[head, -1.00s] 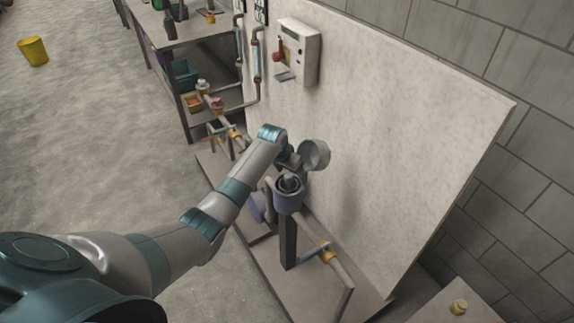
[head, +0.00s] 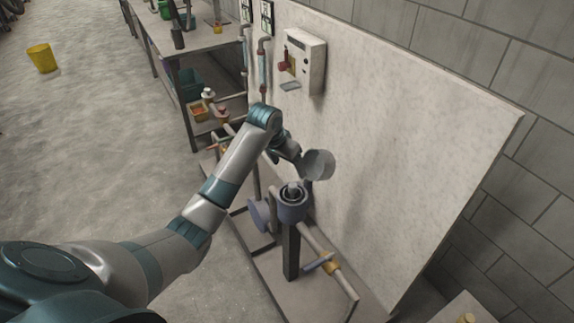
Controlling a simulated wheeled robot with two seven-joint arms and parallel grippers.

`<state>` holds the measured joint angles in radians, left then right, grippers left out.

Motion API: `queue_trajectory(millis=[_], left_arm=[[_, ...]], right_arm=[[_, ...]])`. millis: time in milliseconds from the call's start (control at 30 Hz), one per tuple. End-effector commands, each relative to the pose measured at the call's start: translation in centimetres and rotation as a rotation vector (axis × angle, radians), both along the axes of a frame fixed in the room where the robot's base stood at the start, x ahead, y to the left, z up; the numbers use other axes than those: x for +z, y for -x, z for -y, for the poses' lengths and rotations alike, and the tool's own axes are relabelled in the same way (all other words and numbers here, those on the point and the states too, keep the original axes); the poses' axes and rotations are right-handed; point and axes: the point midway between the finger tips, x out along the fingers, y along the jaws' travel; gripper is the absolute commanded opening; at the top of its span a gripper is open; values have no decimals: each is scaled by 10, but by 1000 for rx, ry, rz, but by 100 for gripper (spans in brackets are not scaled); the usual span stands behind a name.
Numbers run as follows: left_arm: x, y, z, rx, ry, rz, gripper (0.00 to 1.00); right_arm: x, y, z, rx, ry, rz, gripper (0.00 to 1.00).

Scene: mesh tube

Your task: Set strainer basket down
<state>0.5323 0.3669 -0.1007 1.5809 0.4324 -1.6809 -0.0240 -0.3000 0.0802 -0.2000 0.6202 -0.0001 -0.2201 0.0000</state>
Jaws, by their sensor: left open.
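A purple-blue strainer housing (head: 292,210) stands upright on a dark post in front of the pale panel. Its round mouth faces up, and a small grey piece shows inside a dark ring there. I cannot tell for sure whether this is the strainer basket; no basket shows clearly elsewhere. A grey round cap (head: 319,164) stands tilted just behind and right of the mouth. My left gripper (head: 298,162) is open, above the housing and close to the cap. Its fingertips are small and partly hidden. My right gripper is out of view.
A pale panel (head: 400,130) with a white control box (head: 303,60) rises close behind the housing. Pipes with valves (head: 325,264) run along the base. A workbench (head: 195,36) stands at the back left. A bench corner with a yellow knob (head: 466,318) is at lower right.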

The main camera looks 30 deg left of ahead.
Motion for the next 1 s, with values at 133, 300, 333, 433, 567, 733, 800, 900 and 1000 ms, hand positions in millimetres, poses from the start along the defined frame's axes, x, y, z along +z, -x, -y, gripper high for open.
queue_trajectory(millis=[133, 300, 333, 433, 567, 733, 800, 900, 1000], left_arm=[[4, 2, 0, 0, -1, 0, 73], [4, 2, 0, 0, -1, 0, 73], [4, 2, 0, 0, -1, 0, 73], [4, 2, 0, -1, -1, 0, 73], [4, 2, 0, -1, -1, 0, 73], [4, 2, 0, -1, -1, 0, 73], [4, 2, 0, -1, 0, 0, 73], [3, 2, 0, -1, -1, -1, 73], [-3, 2, 0, 2, 0, -4, 73]], right_arm=[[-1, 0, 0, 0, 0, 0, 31], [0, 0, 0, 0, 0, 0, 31], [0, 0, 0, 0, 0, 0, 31], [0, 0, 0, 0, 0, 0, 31], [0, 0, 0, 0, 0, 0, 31], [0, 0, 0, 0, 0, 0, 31], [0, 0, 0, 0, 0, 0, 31], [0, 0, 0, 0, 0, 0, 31], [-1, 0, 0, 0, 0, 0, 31]])
